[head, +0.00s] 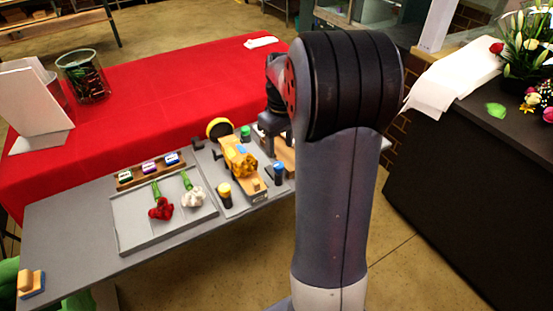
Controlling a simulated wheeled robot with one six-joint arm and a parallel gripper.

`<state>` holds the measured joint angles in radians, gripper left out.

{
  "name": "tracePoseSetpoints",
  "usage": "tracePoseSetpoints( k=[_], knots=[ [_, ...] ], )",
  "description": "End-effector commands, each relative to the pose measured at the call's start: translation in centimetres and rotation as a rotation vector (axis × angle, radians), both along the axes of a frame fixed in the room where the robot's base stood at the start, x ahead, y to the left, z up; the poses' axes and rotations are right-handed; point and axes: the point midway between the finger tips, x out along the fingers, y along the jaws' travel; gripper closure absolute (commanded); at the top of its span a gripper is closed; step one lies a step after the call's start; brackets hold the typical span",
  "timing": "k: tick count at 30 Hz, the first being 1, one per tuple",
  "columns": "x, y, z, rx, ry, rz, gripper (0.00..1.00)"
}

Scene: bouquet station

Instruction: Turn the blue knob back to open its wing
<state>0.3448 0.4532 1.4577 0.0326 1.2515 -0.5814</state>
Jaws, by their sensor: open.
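The blue knob (278,167) is the blue top of a short dark post at the right side of the fixture (241,171), a wooden block with orange-yellow parts on a grey plate. A wing tied to the blue knob cannot be made out clearly. My gripper (268,145) is partly in view behind my arm, just above and behind the blue knob, and appears apart from it. It is open, with no object visible in it. My large arm link hides the area right of the knob.
A yellow-topped post (224,190) and a green-topped post (245,132) stand near the fixture. A grey tray (140,231) holds a red flower (161,209) and a white flower (194,197). A rack of small coloured blocks (150,171) stands behind it. The grey table's left part is mostly clear.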

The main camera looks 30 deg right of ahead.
Motion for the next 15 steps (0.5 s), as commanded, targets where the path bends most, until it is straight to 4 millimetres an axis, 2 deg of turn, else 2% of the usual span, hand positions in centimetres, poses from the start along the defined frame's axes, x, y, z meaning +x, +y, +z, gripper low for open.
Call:
tracePoseSetpoints(
  k=[1, 6, 10, 15],
  knots=[
    [-0.1, 0.1, -1.1, 0.002, 0.006, 0.0, 0.5],
    [-0.1, 0.2, -4.2, 0.002, 0.005, 0.0, 0.5],
    [-0.1, 0.3, -5.7, 0.001, 0.001, 0.0, 0.5],
    [-0.1, 0.3, -6.7, 0.0, 0.0, 0.0, 0.5]
  ],
)
